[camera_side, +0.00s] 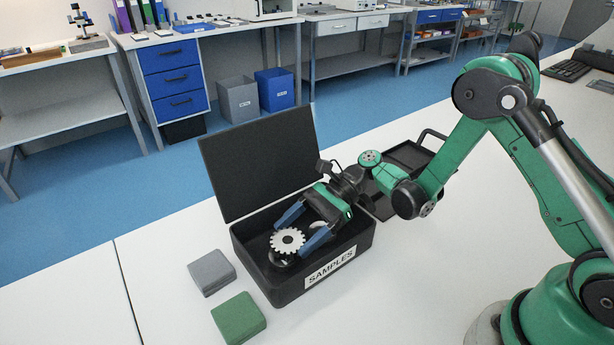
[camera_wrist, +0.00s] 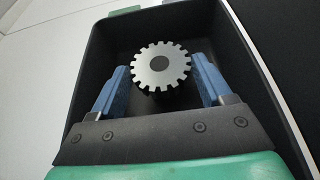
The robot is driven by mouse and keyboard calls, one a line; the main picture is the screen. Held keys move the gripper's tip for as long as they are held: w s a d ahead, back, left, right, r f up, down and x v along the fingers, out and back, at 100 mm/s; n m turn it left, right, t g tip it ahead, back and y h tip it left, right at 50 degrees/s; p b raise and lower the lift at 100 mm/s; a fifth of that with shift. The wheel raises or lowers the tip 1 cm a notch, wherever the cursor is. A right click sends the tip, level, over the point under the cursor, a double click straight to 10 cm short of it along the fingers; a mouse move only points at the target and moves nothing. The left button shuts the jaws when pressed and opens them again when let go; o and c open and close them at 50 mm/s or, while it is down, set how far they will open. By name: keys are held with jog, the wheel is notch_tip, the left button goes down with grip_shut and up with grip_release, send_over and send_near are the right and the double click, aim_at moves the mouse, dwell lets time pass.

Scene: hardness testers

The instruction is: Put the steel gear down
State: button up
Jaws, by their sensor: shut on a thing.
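The steel gear (camera_side: 287,241) is a pale toothed disc with a dark centre. It is inside the open black SAMPLES box (camera_side: 345,273), near the left end in the side view, with something dark and round under it. My gripper (camera_side: 293,236) reaches down into the box, its blue fingers on either side of the gear and shut on it. In the wrist view the gear (camera_wrist: 160,69) lies between the fingertips (camera_wrist: 162,75) over the dark box interior. Whether it touches the box floor I cannot tell.
The box's raised black lid (camera_side: 260,160) stands behind it. A grey block (camera_side: 211,271) and a green block (camera_side: 239,317) lie on the white table left of the box. A black tray (camera_side: 410,156) is behind my wrist. The table's front left is clear.

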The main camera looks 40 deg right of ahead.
jog(key=shift+f, duration=0.25)
jog(key=o, duration=1.4)
jog(key=shift+o, duration=0.2)
jog(key=shift+r, duration=0.1)
